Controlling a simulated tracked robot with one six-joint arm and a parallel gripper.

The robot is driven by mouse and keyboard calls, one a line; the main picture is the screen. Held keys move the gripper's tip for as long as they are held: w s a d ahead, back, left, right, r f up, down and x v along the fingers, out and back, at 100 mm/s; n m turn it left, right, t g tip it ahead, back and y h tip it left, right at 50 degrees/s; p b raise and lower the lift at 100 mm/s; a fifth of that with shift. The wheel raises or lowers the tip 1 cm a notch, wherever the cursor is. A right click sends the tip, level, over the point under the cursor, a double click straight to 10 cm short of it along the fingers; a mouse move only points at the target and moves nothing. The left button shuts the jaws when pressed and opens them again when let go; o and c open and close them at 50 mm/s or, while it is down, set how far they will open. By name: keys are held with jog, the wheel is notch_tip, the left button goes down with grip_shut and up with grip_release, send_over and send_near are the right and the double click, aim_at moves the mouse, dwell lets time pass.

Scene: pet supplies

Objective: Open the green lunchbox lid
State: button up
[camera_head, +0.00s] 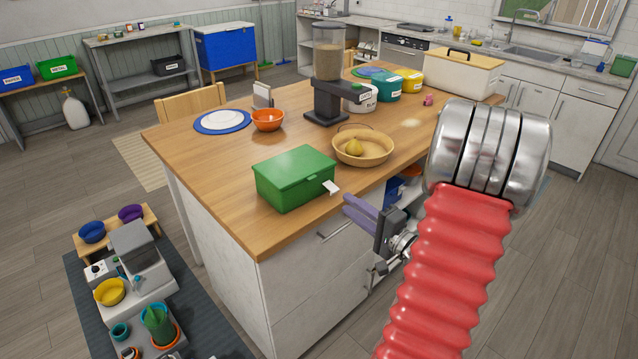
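The green lunchbox (295,184) sits near the front edge of the wooden island top, with its lid (294,166) closed. A small white tab (331,187) sticks out at its right side. My gripper (362,214) is to the right of and a little below the lunchbox in the picture, beside the counter's edge, and does not appear to touch the box. Its purple fingers are seen from the side, so I cannot tell the gap between them. My red arm and metal joint cover the right of the view.
An orange bowl (268,121) and a dark food dispenser (326,100) stand behind. The wooden top (200,160) left of the lunchbox is clear.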

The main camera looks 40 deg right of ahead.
aim_at(313, 179)
jog(key=shift+w, duration=0.1)
jog(key=w, duration=1.3)
jog(key=shift+w+d, duration=0.1)
jog(key=shift+w, duration=0.25)
jog(key=c, duration=0.6)
grip_shut()
jog(key=shift+d+f, duration=0.1)
dwell(0.4)
